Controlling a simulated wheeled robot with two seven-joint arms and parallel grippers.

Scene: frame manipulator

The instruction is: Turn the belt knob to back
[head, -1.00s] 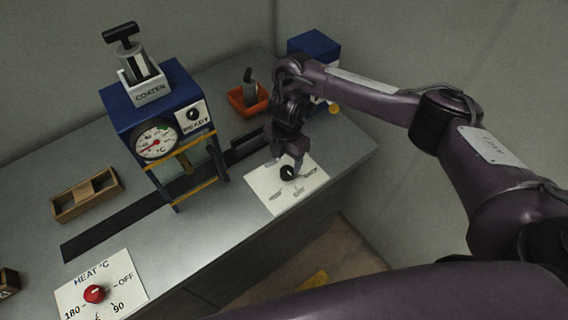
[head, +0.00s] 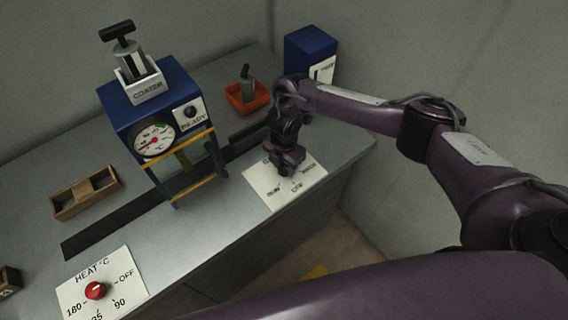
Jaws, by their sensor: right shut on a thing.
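The belt knob's white plate (head: 262,192) lies on the right part of the grey bench, near its front edge. Its printed labels are partly covered; one at the lower middle looks like OFF. My right gripper (head: 287,172) comes down over the plate and is shut on the belt knob. The knob is hidden under the gripper, so I cannot tell which way it points. My left gripper is not in view.
The blue machine (head: 150,105) with a gauge stands left of the arm over a dark belt (head: 110,228). A red heat knob (head: 95,291) is at the front left. An orange tray (head: 240,104), wooden tray (head: 70,209) and blue box (head: 311,52) stand around.

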